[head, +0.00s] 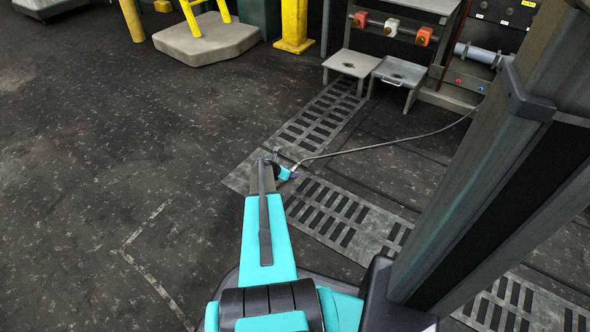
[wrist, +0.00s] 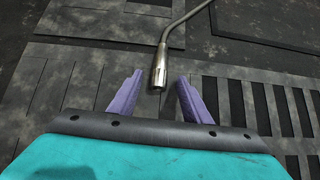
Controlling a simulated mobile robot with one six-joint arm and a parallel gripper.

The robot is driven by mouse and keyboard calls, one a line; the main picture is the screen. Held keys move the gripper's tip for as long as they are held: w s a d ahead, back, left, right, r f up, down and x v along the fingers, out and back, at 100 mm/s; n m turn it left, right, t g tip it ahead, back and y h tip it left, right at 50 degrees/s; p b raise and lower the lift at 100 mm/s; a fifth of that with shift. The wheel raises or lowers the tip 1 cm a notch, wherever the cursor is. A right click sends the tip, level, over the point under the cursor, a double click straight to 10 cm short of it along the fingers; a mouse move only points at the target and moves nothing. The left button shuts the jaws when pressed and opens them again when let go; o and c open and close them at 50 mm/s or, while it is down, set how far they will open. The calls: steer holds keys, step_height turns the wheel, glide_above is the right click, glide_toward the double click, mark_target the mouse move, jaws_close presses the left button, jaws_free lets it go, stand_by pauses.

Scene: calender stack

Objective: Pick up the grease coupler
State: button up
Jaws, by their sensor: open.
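The grease coupler (wrist: 159,70) is a shiny metal cylinder on the end of a grey hose. In the wrist view it points back toward my gripper (wrist: 160,80). My gripper is open, with its two purple fingers apart. The coupler's near end shows between the fingertips in the picture; I cannot tell its depth relative to them. No contact with either finger is visible. In the head view my gripper (head: 290,173) is small and partly hidden by my arm, at the near end of the hose.
The hose (head: 390,143) runs over the floor to a machine at the upper right. Slotted floor plates (head: 325,115) lie around my gripper. Two low metal stools (head: 352,64) stand at the back. A grey slab (head: 207,38) is at upper left. The left floor is clear.

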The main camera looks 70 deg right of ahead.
stand_by(0.3)
jaws_close()
steer(key=shift+r, duration=0.1)
step_height(320, 180, up, 10)
steer(key=p, duration=0.4)
steer(key=shift+p, duration=0.4)
stand_by(0.5)
